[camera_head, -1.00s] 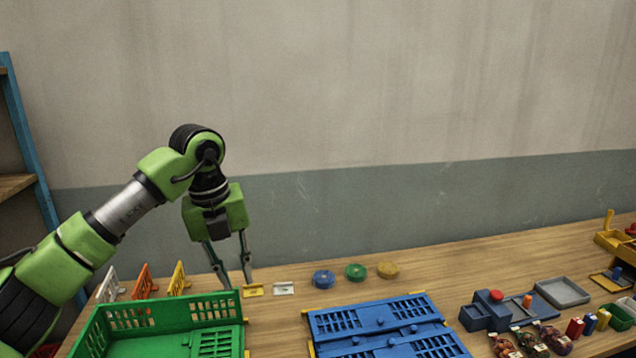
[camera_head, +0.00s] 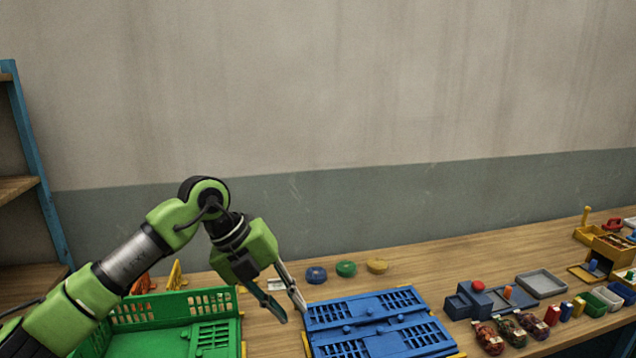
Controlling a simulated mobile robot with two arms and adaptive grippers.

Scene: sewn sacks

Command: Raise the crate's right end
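The green crate (camera_head: 175,310) stands at the bottom left, cut off by the lower frame edge. Its slotted back wall is upright. A slotted green panel (camera_head: 213,338) lies folded flat inside at the crate's right end. A blue crate (camera_head: 375,322) lies folded flat to the right, its slotted panels down. My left gripper (camera_head: 292,312) points down with its two fingers apart and empty. Its tips are between the two crates, close to the blue crate's left edge; I cannot tell whether they touch it. My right gripper is out of view.
Blue (camera_head: 316,274), green (camera_head: 346,269) and yellow (camera_head: 377,266) discs lie behind the blue crate. A blue block assembly (camera_head: 482,300), grey tray (camera_head: 541,285) and several small items fill the right side. Orange and yellow stands are behind the green crate. Wooden table is clear at back centre.

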